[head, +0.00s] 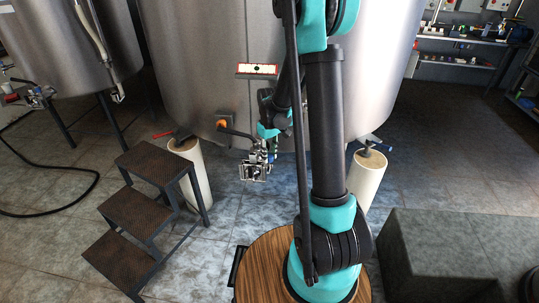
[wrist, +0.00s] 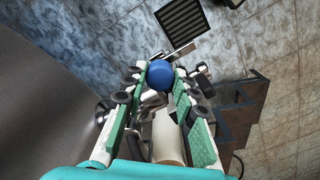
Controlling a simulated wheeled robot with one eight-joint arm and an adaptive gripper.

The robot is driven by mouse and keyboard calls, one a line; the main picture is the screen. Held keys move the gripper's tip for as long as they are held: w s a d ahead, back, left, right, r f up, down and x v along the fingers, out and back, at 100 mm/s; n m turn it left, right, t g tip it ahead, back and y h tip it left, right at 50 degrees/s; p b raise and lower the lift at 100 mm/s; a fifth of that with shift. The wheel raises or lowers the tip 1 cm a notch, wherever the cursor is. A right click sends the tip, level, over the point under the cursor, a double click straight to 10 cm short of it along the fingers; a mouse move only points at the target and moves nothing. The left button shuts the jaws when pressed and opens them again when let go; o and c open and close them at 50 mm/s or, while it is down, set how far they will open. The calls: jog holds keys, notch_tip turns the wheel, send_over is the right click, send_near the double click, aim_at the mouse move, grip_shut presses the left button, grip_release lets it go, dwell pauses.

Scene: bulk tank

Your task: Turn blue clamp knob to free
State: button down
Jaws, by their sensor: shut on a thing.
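The blue clamp knob (wrist: 160,73) is round and sits between the tips of my gripper (wrist: 159,75) in the wrist view. My gripper is shut on it, with a teal-backed finger on either side. Metal clamp parts (wrist: 150,98) show behind the knob, partly hidden by the fingers. In the head view my gripper (head: 268,142) is low in front of the large steel tank (head: 195,65), just above a metal valve and clamp assembly (head: 254,172). The knob is too small there to make out its turn angle.
Dark steps (head: 150,160) stand left of the clamp. Cream tank legs (head: 190,168) stand either side, the right one (head: 366,178) beyond my arm. A floor grate (wrist: 182,22) lies past the knob. A grey block (head: 440,250) is at the right. Tiled floor lies open around the clamp.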

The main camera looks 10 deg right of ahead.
aim_at(270, 156)
jog(key=c, duration=1.2)
grip_release()
jog(key=shift+r, duration=0.1)
notch_tip(270, 156, up, 12)
jog(key=shift+f, duration=0.1)
jog(key=s+d+f+m+t, duration=0.1)
jog(key=s+f+m, duration=0.1)
jog(key=s, duration=0.5)
jog(key=s+d+f+m+t, duration=0.1)
jog(key=s, duration=0.6)
jog(key=s+d+f+m+t, duration=0.2)
jog(key=s, duration=0.5)
jog(key=shift+s+f+m, duration=0.3)
jog(key=shift+f, duration=0.05)
